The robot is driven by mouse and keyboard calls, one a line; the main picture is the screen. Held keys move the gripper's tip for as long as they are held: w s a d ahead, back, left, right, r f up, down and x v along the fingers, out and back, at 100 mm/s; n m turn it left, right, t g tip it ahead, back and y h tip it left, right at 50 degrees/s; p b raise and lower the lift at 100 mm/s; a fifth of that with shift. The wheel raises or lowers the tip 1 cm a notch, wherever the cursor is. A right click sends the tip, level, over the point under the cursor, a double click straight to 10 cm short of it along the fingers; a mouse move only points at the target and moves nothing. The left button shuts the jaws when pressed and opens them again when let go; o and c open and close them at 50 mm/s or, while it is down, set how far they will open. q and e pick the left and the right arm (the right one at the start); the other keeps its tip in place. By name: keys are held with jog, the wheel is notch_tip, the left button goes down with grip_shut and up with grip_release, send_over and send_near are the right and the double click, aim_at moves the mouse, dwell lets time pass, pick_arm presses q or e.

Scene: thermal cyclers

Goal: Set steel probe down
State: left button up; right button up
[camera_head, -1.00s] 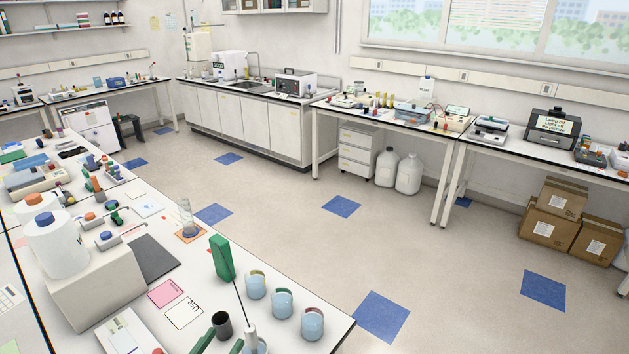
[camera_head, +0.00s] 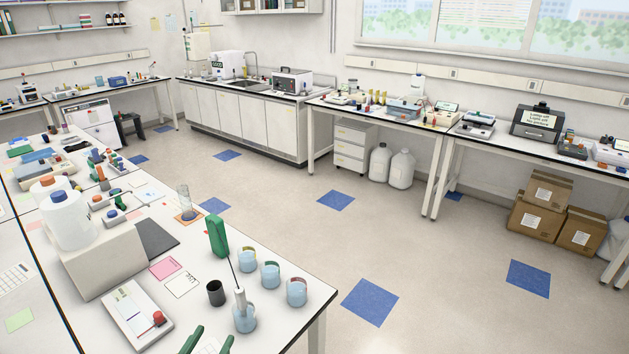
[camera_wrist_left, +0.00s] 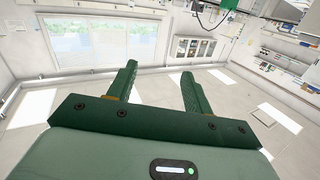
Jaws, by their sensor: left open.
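A thin dark rod (camera_head: 234,272) that looks like the steel probe slants down from a green block-like handle (camera_head: 217,237) in the head view. Its lower end meets the pale neck of a flask (camera_head: 244,319) with light blue contents; whether it goes inside I cannot tell. My left gripper (camera_head: 209,343) is at the bottom edge of the head view, in front of the flask and apart from it. Its green fingers are spread and empty, as the left wrist view (camera_wrist_left: 160,90) also shows. My right gripper is not in view.
Several beakers of blue liquid (camera_head: 270,275) stand right of the rod, near the bench edge. A black cup (camera_head: 215,293) stands left of the flask. A white device with a red knob (camera_head: 137,316) and a dark mat (camera_head: 157,239) lie farther left. Open floor is beyond the bench.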

pick_arm(q)
jog(key=s+a+r+m+g+y, duration=0.1)
jog(key=s+a+m+g+y, duration=0.1)
jog(key=s+a+g+y, duration=0.45)
jog(key=s+a+r+m+g+y, duration=0.1)
jog(key=s+a+g+y, duration=0.15)
jog(key=s, duration=0.75)
jog(key=s+d+f+g+h+b, duration=0.2)
jog(key=f+b, duration=0.3)
jog(key=f, duration=1.3)
jog(key=s+d+f+g+h+b, duration=0.15)
jog(key=f+b, duration=0.45)
jog(key=f, duration=1.3)
jog(key=s+f+n+g+b, duration=0.1)
jog(key=s+f+b, duration=0.3)
jog(key=s+f, duration=0.6)
jog(key=s+f+n+g+h+b, duration=0.1)
jog(key=s+f+b, duration=0.4)
jog(key=s+f, duration=0.6)
notch_tip(320, 180, down, 5)
jog(key=shift+s+d+f+n+g, duration=0.2)
jog(key=shift+d+n+g, duration=0.25)
jog(key=shift+g, duration=0.4)
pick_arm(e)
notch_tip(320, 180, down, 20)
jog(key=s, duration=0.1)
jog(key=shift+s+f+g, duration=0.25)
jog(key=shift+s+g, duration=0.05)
